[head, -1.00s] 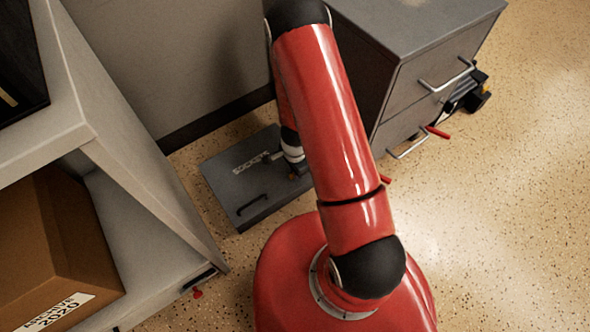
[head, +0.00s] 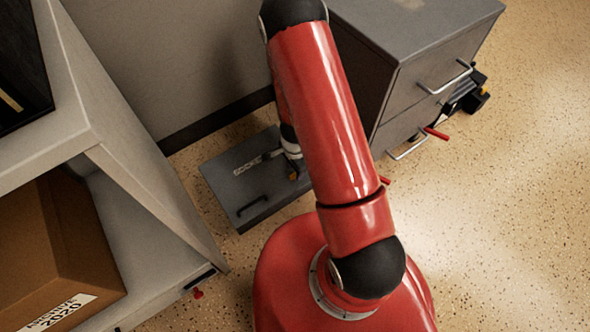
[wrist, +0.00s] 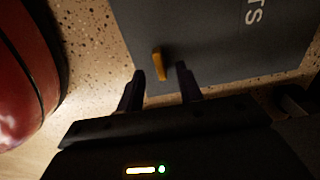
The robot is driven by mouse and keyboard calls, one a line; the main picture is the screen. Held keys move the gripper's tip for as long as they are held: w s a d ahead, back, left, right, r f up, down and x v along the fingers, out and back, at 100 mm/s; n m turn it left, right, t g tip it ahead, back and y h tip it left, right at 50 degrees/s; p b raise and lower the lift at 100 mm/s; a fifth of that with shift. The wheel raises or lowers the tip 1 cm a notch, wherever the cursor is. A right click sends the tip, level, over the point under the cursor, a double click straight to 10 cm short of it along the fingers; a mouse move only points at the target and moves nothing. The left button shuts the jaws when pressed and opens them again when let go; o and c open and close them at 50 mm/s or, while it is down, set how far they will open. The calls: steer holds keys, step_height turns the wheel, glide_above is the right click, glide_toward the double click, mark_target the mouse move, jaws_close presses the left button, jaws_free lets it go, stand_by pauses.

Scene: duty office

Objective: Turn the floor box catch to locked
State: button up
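The floor box is a flat grey box with a black handle on the floor; its lid (head: 225,185) shows left of my arm in the head view. Its lid (wrist: 215,45) also fills the upper right of the wrist view. The catch (wrist: 159,63) is a small orange-yellow lever near the lid's edge. My gripper (wrist: 160,70) is open, its two dark fingers on either side of the catch, with visible gaps. I cannot tell how far the fingertips are above the lid. In the head view my arm hides most of the gripper.
A grey drawer cabinet (head: 415,75) stands right of the box, with a wall panel (head: 170,60) behind. A pale shelf unit (head: 150,200) with a cardboard box (head: 60,240) is at the left. Speckled floor (head: 510,200) is open at the right.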

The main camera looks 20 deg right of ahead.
step_height(320, 180, up, 5)
steer(key=shift+r+p, duration=0.2)
steer(key=shift+p, duration=0.45)
steer(key=a+r+n+t+y+p, duration=0.1)
steer(key=a+r+n+p, duration=0.15)
steer(key=r, duration=0.95)
steer(key=a+r+n+t+y+p, duration=0.15)
steer(key=r+n, duration=0.25)
steer(key=r, duration=0.9)
steer(key=s+d+r+n+t+h+p, duration=0.1)
steer(key=s+r+n, duration=0.3)
steer(key=s+r, duration=0.4)
steer(key=s+d+r+n+t+h+p, duration=0.1)
steer(key=s+d+r+n+t+p, duration=0.1)
steer(key=s+r, duration=0.6)
step_height(320, 180, up, 7)
steer(key=shift+d+n+p, duration=0.3)
steer(key=shift+d+n, duration=0.25)
steer(key=shift+n, duration=0.5)
steer(key=shift+h, duration=0.25)
